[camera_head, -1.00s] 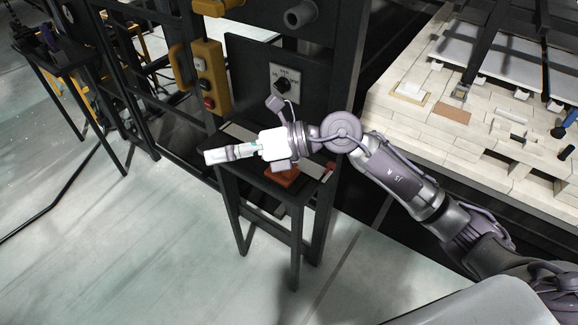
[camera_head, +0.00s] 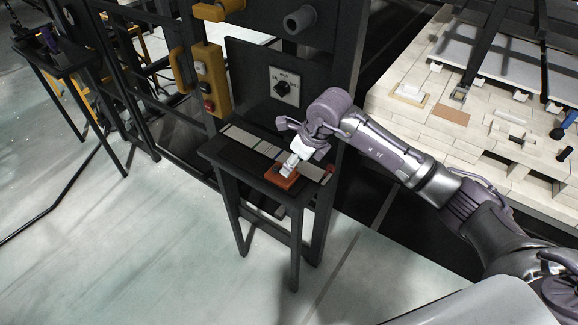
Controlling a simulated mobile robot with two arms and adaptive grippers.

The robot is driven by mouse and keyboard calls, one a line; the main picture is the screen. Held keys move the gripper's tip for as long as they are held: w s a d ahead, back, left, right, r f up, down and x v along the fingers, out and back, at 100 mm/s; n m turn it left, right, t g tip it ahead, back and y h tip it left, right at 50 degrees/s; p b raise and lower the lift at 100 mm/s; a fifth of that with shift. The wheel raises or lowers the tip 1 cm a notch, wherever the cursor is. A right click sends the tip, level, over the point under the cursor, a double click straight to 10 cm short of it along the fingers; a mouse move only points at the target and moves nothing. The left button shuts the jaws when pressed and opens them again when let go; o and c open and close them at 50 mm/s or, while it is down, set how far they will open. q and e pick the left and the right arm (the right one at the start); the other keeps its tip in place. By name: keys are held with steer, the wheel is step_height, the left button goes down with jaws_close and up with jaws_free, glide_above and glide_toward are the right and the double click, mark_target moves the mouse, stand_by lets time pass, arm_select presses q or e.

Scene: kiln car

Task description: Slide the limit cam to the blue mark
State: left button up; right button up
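An orange-red block (camera_head: 274,179), which looks like the limit cam, sits on the front part of a small black stand. My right gripper (camera_head: 289,169) points down at it and hides part of its top. The fingertips are at or just above the block. I cannot tell whether they touch it or are open or shut. Pale strips (camera_head: 245,138) run across the stand top behind the block. A small orange-red piece (camera_head: 329,171) shows at the stand's right end. My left gripper is not in view.
A black panel with a rotary switch (camera_head: 284,88) rises behind the stand. A yellow button box (camera_head: 210,80) hangs to its left. The kiln car's pale brick deck (camera_head: 400,107) lies to the right. The floor in front is clear.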

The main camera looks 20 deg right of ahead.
steer(key=shift+x, duration=2.15)
steer(key=shift+c, duration=0.3)
steer(key=shift+r, duration=0.1)
jaws_close()
steer(key=shift+w+a, duration=0.1)
